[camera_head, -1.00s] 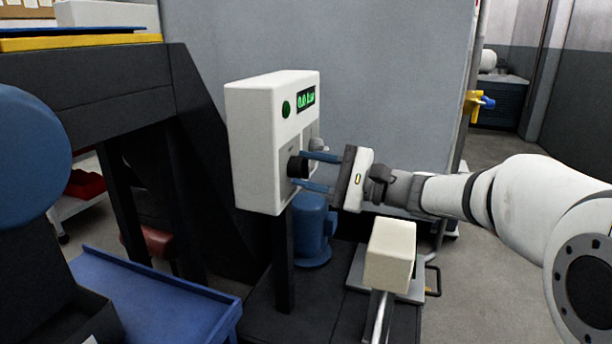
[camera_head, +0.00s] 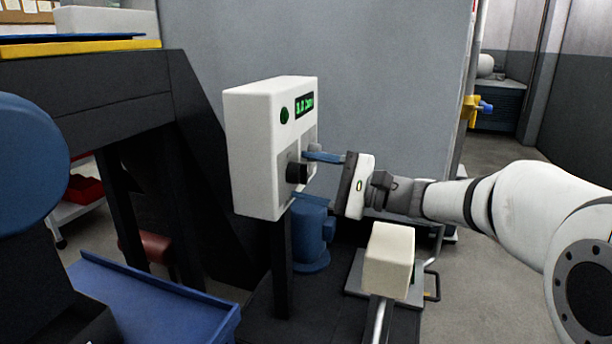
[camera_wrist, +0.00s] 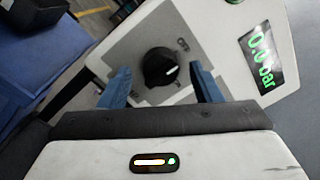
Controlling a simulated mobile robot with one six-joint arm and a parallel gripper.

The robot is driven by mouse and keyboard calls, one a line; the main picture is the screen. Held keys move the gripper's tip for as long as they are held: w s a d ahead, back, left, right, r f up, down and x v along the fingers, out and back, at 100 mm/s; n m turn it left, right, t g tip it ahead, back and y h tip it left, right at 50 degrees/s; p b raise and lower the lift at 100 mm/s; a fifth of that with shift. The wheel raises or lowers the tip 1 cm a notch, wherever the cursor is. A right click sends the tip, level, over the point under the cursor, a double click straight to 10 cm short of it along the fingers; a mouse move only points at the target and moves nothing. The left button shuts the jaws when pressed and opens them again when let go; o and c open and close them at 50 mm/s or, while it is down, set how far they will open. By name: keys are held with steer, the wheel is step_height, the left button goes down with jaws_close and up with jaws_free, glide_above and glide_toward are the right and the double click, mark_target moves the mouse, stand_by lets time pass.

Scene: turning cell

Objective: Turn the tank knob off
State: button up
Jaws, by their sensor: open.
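The black tank knob (camera_head: 297,172) is on the front of a white control box (camera_head: 252,150). In the wrist view the knob (camera_wrist: 158,66) sits on a grey plate, its white mark pointing right and slightly up. An OFF label shows at its upper right; other labels are hard to read. My gripper (camera_head: 315,160) is open, its blue fingers one on either side of the knob in the wrist view (camera_wrist: 160,75), with visible gaps. Only one finger shows clearly in the head view. The green display (camera_wrist: 261,58) reads 0.0 bar in the wrist view.
A green button (camera_head: 284,115) is on the box above the knob. A blue motor-like unit (camera_head: 310,235) stands below the box. A cream block on a post (camera_head: 389,260) stands below my arm. A blue tray (camera_head: 150,300) is at lower left.

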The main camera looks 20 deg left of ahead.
steer(key=d+p, duration=0.1)
steer(key=d, duration=0.6)
steer(key=shift+s+d+f+p, duration=0.15)
steer(key=shift+s+f+p, duration=0.15)
steer(key=shift+p, duration=0.1)
